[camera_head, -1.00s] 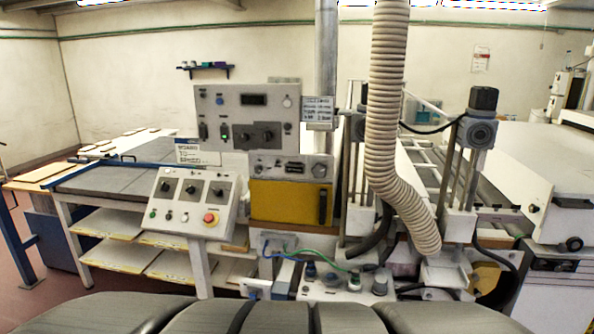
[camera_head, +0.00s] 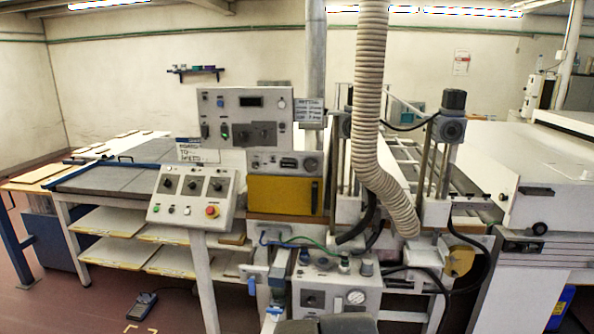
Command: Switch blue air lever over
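A small blue handle (camera_head: 252,286) hangs below a pale valve body at the lower middle, left of the air unit. It looks like the blue air lever, but it is too small to tell its position surely. The grey-white air panel (camera_head: 312,281) with a round gauge and a knob is to the right. My gripper is not in view; only dark grey parts of my own body show at the bottom edge.
A sloped control box (camera_head: 193,193) with a red button stands on a post left of the lever. A ribbed hose (camera_head: 368,120) hangs to the right. A yellow panel (camera_head: 280,196) is above.

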